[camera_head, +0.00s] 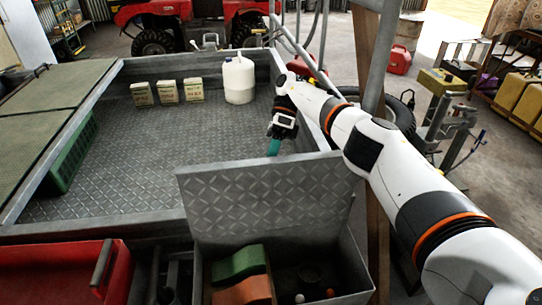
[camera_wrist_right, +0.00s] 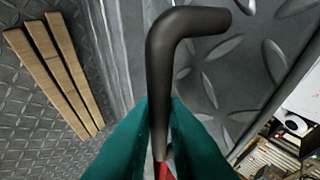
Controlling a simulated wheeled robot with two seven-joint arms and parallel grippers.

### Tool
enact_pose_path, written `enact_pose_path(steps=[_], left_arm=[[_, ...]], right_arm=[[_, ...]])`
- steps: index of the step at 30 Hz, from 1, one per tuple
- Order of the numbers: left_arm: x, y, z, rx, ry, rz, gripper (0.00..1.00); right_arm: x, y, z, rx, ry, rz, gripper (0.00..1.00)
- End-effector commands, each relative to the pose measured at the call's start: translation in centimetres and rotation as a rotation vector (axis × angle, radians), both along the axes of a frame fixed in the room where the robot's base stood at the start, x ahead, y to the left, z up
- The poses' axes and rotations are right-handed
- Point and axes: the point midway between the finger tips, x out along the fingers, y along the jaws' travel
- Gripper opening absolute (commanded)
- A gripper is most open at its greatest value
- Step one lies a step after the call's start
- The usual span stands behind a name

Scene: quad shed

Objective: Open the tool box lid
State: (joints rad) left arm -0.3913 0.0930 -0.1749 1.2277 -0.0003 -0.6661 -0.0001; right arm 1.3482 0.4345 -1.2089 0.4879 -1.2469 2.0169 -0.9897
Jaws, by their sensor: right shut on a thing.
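The tool box (camera_head: 362,262) is a grey metal box at the bottom middle of the head view. Its diamond-plate lid (camera_head: 262,195) stands raised at the far side, and the inside shows. Inside lie a green item (camera_head: 238,262), an orange item (camera_head: 243,291) and small round things. My right gripper (camera_head: 273,147) is at the lid's top edge, its fingertips partly hidden behind it. In the right wrist view its teal fingers are shut on a black bent handle (camera_wrist_right: 162,75), with a bit of red below. My left gripper is not in view.
Behind the lid is a diamond-plate bed (camera_head: 140,150) with three cream boxes (camera_head: 168,92) and a white jug (camera_head: 238,80). A green crate (camera_head: 72,155) is at left. A red body (camera_head: 60,275) sits left of the box. Metal posts (camera_head: 383,50) rise close to my right arm.

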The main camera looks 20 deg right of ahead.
Motion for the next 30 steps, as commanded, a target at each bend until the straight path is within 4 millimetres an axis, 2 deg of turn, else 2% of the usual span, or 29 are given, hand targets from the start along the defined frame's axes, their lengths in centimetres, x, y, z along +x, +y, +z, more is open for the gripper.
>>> enact_pose_path(steps=[1, 7, 8, 12, 30], left_arm=[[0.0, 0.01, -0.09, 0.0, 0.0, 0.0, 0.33], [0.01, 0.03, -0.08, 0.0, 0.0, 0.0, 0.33], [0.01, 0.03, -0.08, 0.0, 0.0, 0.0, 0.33], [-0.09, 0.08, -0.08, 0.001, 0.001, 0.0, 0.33], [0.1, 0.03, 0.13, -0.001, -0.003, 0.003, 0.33]], right_arm=[[0.07, -0.37, -0.68, -0.015, -0.002, -0.014, 0.0], [0.09, -0.42, -0.63, -0.015, -0.002, -0.016, 0.0], [0.09, -0.43, -0.62, -0.015, -0.002, -0.016, 0.14], [0.1, -0.41, -0.53, -0.013, -0.004, -0.015, 0.34], [0.08, -0.14, 0.02, -0.012, -0.029, -0.004, 0.34]])
